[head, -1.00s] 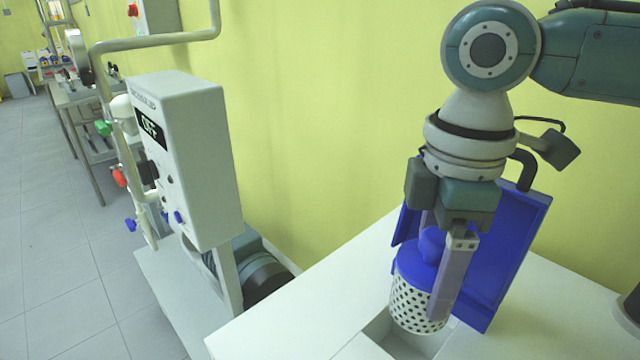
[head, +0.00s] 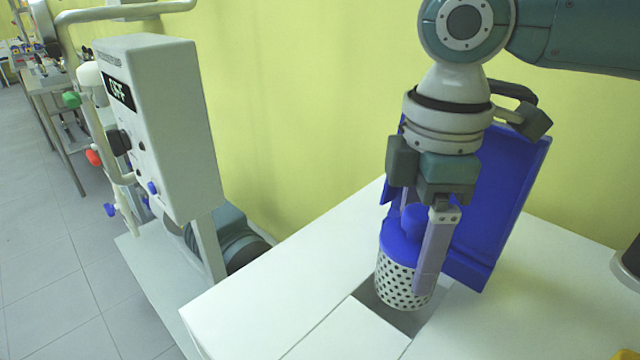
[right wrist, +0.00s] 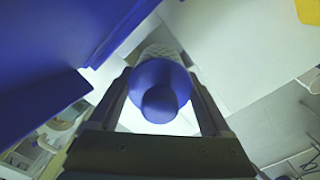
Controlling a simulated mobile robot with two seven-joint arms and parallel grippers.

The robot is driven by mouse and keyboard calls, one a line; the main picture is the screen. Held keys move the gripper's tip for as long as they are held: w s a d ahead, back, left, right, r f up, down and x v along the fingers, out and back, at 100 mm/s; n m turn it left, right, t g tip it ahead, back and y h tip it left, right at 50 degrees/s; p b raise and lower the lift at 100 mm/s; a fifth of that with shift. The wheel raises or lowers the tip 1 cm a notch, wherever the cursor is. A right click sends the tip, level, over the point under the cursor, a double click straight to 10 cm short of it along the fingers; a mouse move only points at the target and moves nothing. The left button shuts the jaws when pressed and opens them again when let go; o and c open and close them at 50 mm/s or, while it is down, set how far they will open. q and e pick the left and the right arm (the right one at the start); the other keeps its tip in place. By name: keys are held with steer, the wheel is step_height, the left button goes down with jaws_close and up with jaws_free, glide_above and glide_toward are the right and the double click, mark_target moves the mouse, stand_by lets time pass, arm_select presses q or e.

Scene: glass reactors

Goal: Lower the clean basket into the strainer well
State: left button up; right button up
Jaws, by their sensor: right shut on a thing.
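The clean basket is a white perforated cylinder (head: 401,286) with a blue top and knob (head: 402,243). My right gripper (head: 422,240) is shut on its blue knob and holds it upright. The strainer well (head: 408,322) is a grey rectangular opening in the white bench top. The basket's bottom overlaps the opening in the head view; I cannot tell whether it dips below the rim. In the right wrist view the blue knob (right wrist: 158,103) sits between the two fingers, with a little of the perforated wall (right wrist: 160,52) beyond. My left gripper is out of view.
A blue upright panel (head: 497,205) stands close behind and right of the basket. The white bench top (head: 280,275) is clear to the left. A grey control box reading OFF (head: 170,130) stands further left. A dark-based object (head: 628,265) is at the right edge.

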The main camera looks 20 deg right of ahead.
mark_target(411, 263)
steer(key=shift+f, duration=0.1)
stand_by(0.3)
steer(key=shift+f, duration=0.6)
steer(key=shift+f+b, duration=0.3)
steer(key=shift+f, duration=0.5)
steer(key=shift+f+b, duration=0.55)
steer(key=shift+f, duration=0.7)
steer(key=shift+f, duration=0.1)
